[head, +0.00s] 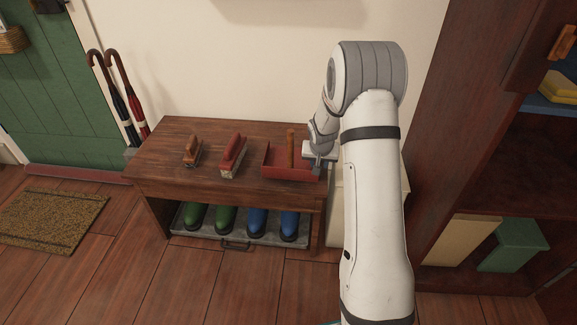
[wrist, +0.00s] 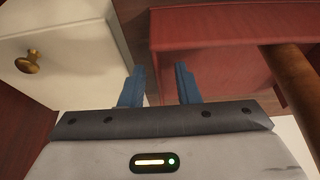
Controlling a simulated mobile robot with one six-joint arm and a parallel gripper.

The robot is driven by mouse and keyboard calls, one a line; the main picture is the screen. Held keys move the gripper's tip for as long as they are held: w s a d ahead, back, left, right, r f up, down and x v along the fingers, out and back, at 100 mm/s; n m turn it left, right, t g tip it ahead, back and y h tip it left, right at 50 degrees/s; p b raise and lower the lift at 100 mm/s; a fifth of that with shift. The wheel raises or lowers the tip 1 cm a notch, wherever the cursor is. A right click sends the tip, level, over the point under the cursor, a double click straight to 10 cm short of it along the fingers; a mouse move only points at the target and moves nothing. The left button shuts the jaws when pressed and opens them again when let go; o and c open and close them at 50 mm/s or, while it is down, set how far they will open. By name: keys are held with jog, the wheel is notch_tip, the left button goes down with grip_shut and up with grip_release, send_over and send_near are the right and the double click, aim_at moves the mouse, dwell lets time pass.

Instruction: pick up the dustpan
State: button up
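The red dustpan (head: 275,166) lies on the wooden bench, near its right end, with its brown wooden handle (head: 291,148) standing upright. In the wrist view the dustpan (wrist: 215,28) fills the upper right, and its handle (wrist: 292,80) crosses the right edge. My gripper (head: 318,158) is at the dustpan's right side, low near the bench top. Its blue fingers (wrist: 160,68) are apart, with nothing held between them. The left edge of the dustpan shows between the two fingertips in the picture; I cannot tell whether the fingers straddle it or touch it.
Two brushes, one small brown (head: 192,151) and one red-backed (head: 233,154), stand left of the dustpan on the bench (head: 165,150). Boots (head: 257,221) sit on a tray below. A white cabinet (wrist: 60,45) is close by my gripper. A dark shelf (head: 470,110) stands at right.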

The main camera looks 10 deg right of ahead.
jog(key=shift+f, duration=0.1)
grip_shut()
dwell(0.5)
